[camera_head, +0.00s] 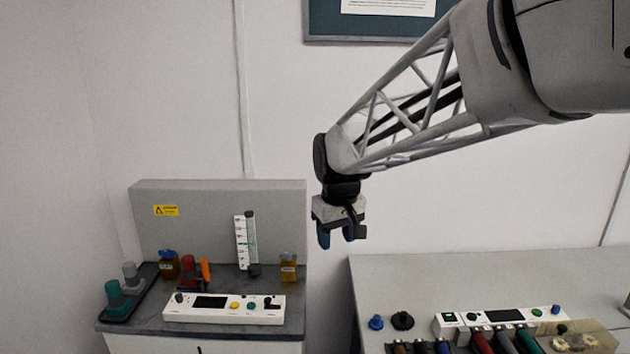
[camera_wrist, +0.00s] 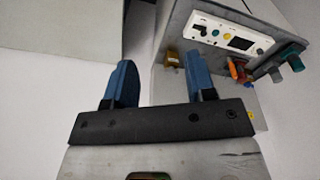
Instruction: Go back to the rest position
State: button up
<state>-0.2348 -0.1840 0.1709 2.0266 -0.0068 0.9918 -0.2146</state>
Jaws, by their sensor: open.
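My gripper (camera_head: 336,237) hangs from the end of my arm in the head view, high in the air between the left bench and the right bench. Its two blue fingers point down. In the wrist view my gripper (camera_wrist: 162,82) shows both blue fingers spread apart with nothing between them. It touches no object in either view.
The left bench (camera_head: 250,340) carries a white control panel (camera_head: 222,308), a grey cabinet back, small bottles and a measuring column (camera_head: 240,242). The right bench (camera_head: 400,280) holds another control panel (camera_head: 490,318), knobs and several coloured cylinders. A gap separates the benches.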

jog(key=s+d+f+m, duration=0.1)
jog(key=s+d, duration=0.3)
jog(key=s, duration=0.5)
jog(key=s+d+f+m, duration=0.2)
jog(key=s+d, duration=0.3)
jog(key=s, duration=0.4)
jog(key=s+d+f+m+t, duration=0.1)
jog(key=s+d, duration=0.4)
jog(key=s, duration=0.5)
jog(key=shift+f+m+h, duration=0.3)
jog(key=shift+f+m, duration=0.4)
jog(key=shift+f, duration=0.15)
